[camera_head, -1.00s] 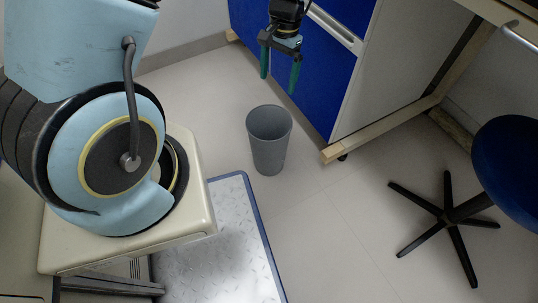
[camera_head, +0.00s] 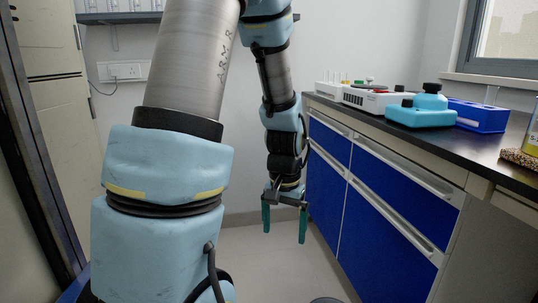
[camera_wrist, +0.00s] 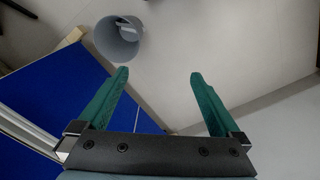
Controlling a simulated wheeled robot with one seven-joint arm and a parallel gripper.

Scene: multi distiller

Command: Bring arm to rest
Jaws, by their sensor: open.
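My gripper (camera_head: 285,222) hangs pointing down in the head view, left of the blue drawer cabinet and in front of the wall. Its two green fingers are apart with nothing between them. In the wrist view my gripper (camera_wrist: 158,78) also shows open and empty, above the floor. My arm fills the left and middle of the head view.
Blue drawers (camera_head: 385,225) stand right of my gripper, under a dark bench top (camera_head: 470,148) with a teal device (camera_head: 420,112) and a blue rack (camera_head: 480,115). A grey bin (camera_wrist: 118,38) holding something pale stands on the floor (camera_wrist: 240,45). Its rim barely shows in the head view.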

